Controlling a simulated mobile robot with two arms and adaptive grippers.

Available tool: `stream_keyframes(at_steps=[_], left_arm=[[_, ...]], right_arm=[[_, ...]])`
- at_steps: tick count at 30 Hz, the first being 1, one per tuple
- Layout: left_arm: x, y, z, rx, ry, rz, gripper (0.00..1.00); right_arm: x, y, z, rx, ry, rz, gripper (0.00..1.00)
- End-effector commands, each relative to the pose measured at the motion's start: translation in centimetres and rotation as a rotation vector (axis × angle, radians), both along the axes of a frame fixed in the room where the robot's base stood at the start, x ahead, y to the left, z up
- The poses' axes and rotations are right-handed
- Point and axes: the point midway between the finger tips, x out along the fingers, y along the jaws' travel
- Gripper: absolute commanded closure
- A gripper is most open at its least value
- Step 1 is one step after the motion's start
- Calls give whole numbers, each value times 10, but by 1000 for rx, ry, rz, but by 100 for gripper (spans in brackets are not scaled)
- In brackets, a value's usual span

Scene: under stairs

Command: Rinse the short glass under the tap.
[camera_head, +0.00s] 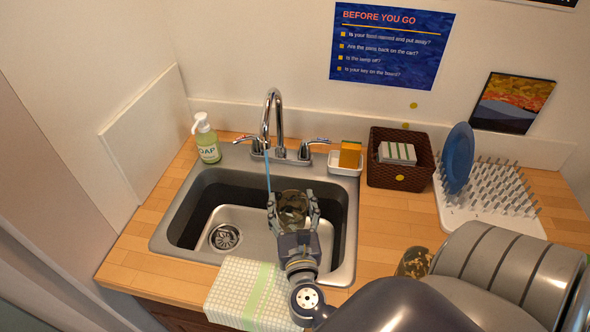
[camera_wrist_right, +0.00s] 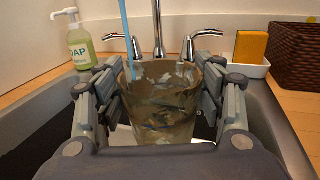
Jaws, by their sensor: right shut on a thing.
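The short glass (camera_head: 292,207) is clear, with brownish smears on it. It is over the sink basin (camera_head: 252,219), held between the fingers of my right gripper (camera_head: 293,212). In the right wrist view the glass (camera_wrist_right: 162,105) stands upright between both finger pads. The chrome tap (camera_head: 274,110) stands at the back of the sink. A thin blue stream of water (camera_head: 267,165) falls from it, left of the glass in the head view. In the wrist view the stream (camera_wrist_right: 125,35) comes down at the glass's left rim; whether it enters I cannot tell. My left gripper is not in view.
A soap bottle (camera_head: 206,138) stands left of the tap. A sponge (camera_head: 350,153) in a white dish, a brown basket (camera_head: 396,176) and a drying rack (camera_head: 489,205) with a blue plate (camera_head: 459,157) are on the right. A towel (camera_head: 248,293) hangs over the front edge.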

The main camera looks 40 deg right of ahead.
Motion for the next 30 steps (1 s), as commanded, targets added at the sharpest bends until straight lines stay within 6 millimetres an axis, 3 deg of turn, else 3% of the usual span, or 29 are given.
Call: stream_keyframes(at_steps=[11,30], left_arm=[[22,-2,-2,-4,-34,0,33],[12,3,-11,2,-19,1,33]], right_arm=[[38,-7,-7,-1,-3,1,67],[99,-19,-19,-2,-3,2,67]])
